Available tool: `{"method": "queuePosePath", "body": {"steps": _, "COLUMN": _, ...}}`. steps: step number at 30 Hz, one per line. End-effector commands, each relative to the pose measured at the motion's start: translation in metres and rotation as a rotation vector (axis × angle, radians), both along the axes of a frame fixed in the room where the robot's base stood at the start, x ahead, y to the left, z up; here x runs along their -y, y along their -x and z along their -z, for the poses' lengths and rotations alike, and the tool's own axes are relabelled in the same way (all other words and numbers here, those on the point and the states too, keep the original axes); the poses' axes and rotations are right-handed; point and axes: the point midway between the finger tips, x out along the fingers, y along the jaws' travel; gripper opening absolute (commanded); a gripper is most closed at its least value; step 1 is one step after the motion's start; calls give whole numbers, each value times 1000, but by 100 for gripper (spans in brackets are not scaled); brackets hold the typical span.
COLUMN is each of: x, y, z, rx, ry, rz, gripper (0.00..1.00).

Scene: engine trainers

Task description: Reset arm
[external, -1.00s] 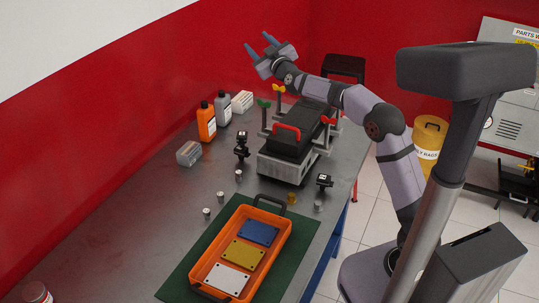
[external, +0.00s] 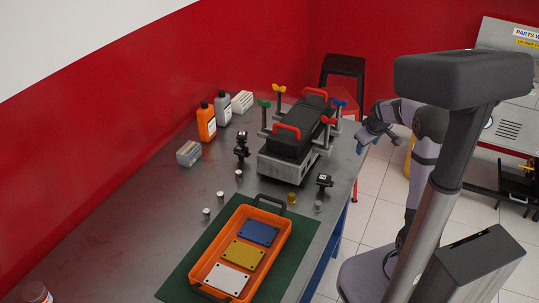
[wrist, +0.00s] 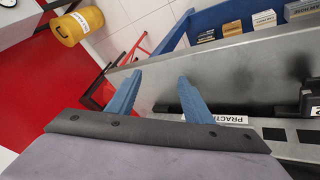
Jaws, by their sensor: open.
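My gripper (external: 362,146) is at the right edge of the workbench (external: 120,225), to the right of the engine trainer. In the wrist view my gripper (wrist: 160,95) has its two blue fingers apart with nothing between them. The engine trainer (external: 290,135) is a black block on a grey base with red handles and coloured wing-shaped knobs. It stands on the bench, clear of my gripper.
An orange tray (external: 206,265) with blue, yellow and white plates lies on a green mat (external: 283,275). Orange (external: 207,124) and grey (external: 222,108) bottles stand at the back. Several small metal pieces lie about the bench.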

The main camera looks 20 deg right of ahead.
Motion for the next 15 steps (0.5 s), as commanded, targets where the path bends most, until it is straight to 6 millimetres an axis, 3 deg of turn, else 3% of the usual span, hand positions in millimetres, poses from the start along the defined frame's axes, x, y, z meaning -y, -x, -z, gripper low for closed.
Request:
{"method": "queuePosePath", "body": {"steps": 1, "x": -6, "y": 28, "z": 23, "rx": -64, "ry": -24, "rz": 27, "gripper": 46}}
{"method": "queuePosePath", "body": {"steps": 6, "x": -36, "y": 107, "z": 69, "rx": -250, "ry": -99, "rz": 77, "gripper": 46}}
{"method": "queuePosePath", "body": {"steps": 15, "x": -72, "y": 208, "z": 111, "rx": -480, "ry": -175, "rz": 135, "gripper": 46}}
